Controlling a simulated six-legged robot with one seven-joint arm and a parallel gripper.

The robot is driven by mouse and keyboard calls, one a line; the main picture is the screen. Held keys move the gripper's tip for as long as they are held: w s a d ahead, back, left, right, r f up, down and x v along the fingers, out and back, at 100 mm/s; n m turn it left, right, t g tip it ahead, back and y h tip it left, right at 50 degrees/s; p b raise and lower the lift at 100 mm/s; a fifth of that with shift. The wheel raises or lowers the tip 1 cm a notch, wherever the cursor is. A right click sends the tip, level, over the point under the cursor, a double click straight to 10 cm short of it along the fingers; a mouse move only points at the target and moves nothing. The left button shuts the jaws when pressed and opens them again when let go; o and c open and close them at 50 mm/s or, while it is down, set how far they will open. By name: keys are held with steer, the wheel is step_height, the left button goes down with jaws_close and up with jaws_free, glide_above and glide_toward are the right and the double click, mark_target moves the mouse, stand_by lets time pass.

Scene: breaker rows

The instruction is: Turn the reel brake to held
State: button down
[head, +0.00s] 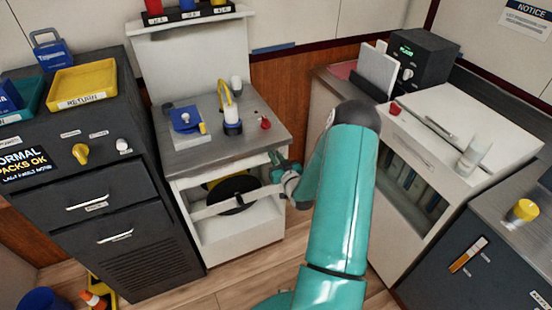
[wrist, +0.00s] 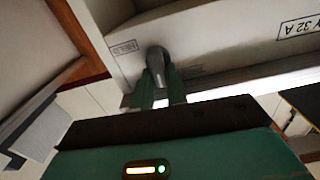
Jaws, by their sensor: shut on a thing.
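The reel brake (wrist: 157,58) is a dark grey knob or lever on the pale cabinet face. In the wrist view my gripper (wrist: 160,84) has its green fingers shut on it. A printed label (wrist: 124,48) reading HELD shows upside down left of the brake. Fainter lettering to its right is too small to read. In the head view my gripper (head: 284,176) is at the right front of the white cabinet (head: 248,232), and hides the brake there. A black reel (head: 236,186) sits in the cabinet's opening, behind a pale bar (head: 238,203).
A dark drawer unit (head: 140,225) stands left and a white cabinet (head: 455,165) right. Wooden floor shows between them.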

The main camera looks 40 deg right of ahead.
steer(key=shift+s+d+f+m, duration=0.1)
steer(key=shift+d+f+m, duration=0.05)
steer(key=shift+m, duration=2.75)
steer(key=shift+d+f+m, duration=0.2)
steer(key=shift+m, duration=2.7)
steer(key=shift+s+d+f+m, duration=0.1)
steer(key=shift+d+f+m, duration=0.05)
steer(key=shift+m, duration=2.75)
steer(key=shift+w, duration=0.1)
steer(key=c, duration=1.4)
jaws_free()
steer(key=v, duration=1.4)
steer(key=shift+w, duration=0.1)
